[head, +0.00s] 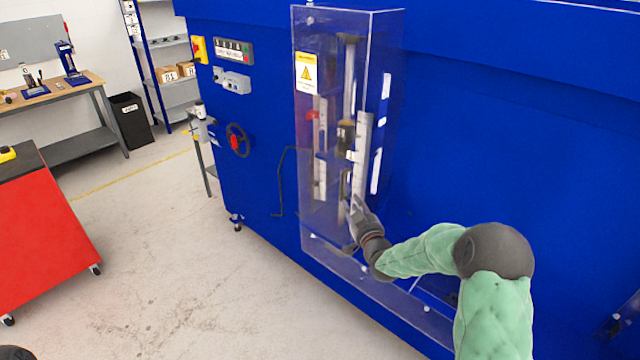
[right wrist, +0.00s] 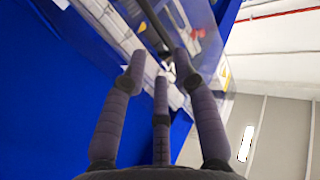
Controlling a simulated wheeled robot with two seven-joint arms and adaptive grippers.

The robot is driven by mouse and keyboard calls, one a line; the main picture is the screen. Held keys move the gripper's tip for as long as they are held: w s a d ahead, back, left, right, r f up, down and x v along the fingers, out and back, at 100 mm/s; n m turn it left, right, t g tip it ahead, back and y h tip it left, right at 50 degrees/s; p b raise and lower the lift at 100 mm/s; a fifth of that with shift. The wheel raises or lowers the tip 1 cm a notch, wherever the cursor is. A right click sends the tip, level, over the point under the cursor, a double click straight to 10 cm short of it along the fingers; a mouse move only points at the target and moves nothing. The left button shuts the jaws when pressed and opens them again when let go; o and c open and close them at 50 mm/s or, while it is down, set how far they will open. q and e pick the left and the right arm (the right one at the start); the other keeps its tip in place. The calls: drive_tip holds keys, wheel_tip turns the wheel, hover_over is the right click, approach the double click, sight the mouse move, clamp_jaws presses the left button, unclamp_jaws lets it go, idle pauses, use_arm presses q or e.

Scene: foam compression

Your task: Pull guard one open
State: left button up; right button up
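Guard one appears to be the tall clear box (head: 385,45) with a yellow warning label (head: 306,72) on the front of the blue machine (head: 480,130). It looks closed over the metal parts inside. My right gripper (head: 356,207) is at the lower front of the guard, its fingers pointing up. In the right wrist view its dark fingers (right wrist: 158,68) stand apart, with the clear panel and metal parts beyond the tips. I see nothing clearly gripped, and I cannot tell whether the fingers touch the guard.
A control panel (head: 234,51), a handwheel (head: 238,140) and a bent black rod (head: 281,185) are on the machine left of the guard. A lower clear cover (head: 395,296) runs along the base. A red cabinet (head: 40,235) stands at left; the floor between is clear.

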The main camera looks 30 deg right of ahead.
hover_over(343, 199)
drive_tip(key=shift+w+d, duration=0.1)
drive_tip(key=shift+w, duration=0.1)
idle(0.4)
clamp_jaws()
